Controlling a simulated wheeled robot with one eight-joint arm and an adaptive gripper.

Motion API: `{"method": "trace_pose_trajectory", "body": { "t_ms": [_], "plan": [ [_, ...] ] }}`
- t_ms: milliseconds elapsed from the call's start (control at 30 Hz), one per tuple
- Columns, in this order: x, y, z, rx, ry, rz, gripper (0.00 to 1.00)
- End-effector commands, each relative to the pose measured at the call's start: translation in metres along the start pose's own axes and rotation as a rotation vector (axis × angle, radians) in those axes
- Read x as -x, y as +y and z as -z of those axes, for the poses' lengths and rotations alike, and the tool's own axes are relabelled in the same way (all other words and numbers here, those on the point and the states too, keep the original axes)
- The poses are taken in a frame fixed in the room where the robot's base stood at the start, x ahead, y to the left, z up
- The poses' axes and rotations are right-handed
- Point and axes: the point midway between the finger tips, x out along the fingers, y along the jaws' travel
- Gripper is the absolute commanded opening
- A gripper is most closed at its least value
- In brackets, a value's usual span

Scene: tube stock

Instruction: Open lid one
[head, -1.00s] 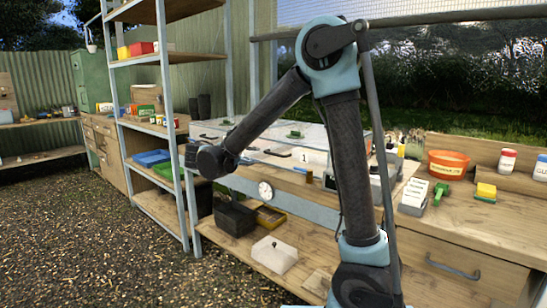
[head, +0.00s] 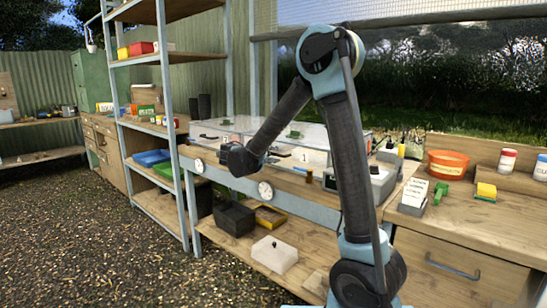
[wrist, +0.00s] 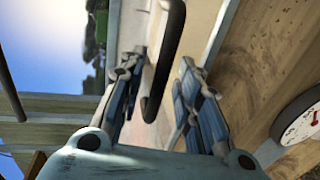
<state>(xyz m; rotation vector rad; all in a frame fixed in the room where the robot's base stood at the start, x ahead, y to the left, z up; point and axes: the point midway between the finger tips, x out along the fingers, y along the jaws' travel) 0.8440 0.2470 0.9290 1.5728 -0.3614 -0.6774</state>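Clear-lidded boxes stand on the bench. The one with label 1, lid one (head: 318,142), is behind my forearm. A green piece (head: 295,134) sits on its top. In the wrist view a dark curved bar handle (wrist: 165,60) runs between the two fingers of my gripper (wrist: 161,65). The fingers are apart, and neither clearly presses on the handle. In the head view my gripper (head: 240,160) is at the front of the boxes, left of label 1; its fingers are hidden there.
A round dial (head: 265,191) is on the bench's front edge, and another dial (head: 199,165) is further left. A steel shelf post (head: 174,130) stands to the left. An orange tub (head: 448,165) and small pots are on the right. A lower shelf holds a pale box (head: 274,254).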

Motion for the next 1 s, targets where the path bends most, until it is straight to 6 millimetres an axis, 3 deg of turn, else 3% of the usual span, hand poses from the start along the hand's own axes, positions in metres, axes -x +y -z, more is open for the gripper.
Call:
{"method": "trace_pose_trajectory", "body": {
  "t_ms": [267,400,433,767,1000],
  "plan": [
    [-0.002,0.0,0.0,0.0,-0.001,0.0,0.31],
    [-0.002,0.0,-0.001,0.0,-0.001,0.0,0.01],
    [-0.002,0.0,-0.001,0.0,-0.001,0.0,0.0],
    [-0.004,0.003,-0.002,-0.001,-0.005,0.006,0.0],
    [-0.015,0.026,-0.012,-0.005,-0.024,0.041,0.0]
  ]
}}
